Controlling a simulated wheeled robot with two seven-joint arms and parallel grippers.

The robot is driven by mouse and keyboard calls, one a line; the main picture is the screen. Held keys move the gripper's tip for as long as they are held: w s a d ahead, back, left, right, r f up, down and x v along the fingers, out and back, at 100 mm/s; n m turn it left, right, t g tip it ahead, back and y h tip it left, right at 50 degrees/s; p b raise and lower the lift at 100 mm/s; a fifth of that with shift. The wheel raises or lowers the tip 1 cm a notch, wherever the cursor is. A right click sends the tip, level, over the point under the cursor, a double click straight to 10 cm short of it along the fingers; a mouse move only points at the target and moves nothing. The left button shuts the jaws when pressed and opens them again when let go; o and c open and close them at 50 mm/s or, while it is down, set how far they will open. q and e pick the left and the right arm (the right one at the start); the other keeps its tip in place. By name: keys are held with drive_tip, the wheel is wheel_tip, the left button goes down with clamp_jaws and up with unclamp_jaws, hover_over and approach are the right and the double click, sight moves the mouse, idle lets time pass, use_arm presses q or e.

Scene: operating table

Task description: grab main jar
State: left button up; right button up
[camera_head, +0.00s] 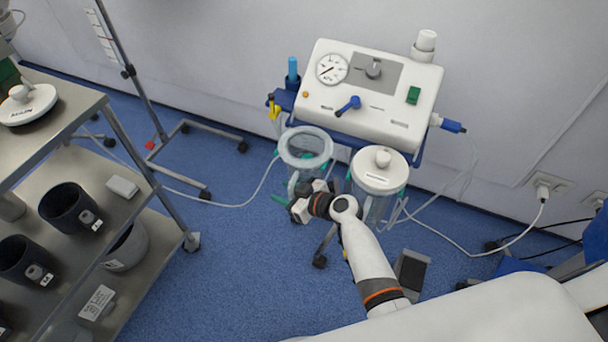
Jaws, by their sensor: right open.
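A suction unit (368,92) with a gauge stands by the wall and carries two clear jars. The left jar (305,149) is open at the top, with a grey rim. The right jar (379,172) has a white lid with a knob. I cannot tell by a label which one is the main jar. My right gripper (299,203) is open, just below and in front of the left jar's rim. My left gripper is not in view.
A metal shelf cart (160,192) at the left holds dark cups (70,209) and a loose white lid (27,104). A wheeled pole stand (140,90) is behind it. Tubes and cables (470,250) trail on the right. Blue floor (235,262) between cart and unit is free.

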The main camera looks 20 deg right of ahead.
clamp_jaws()
drive_tip(key=shift+r, duration=0.2)
idle(0.3)
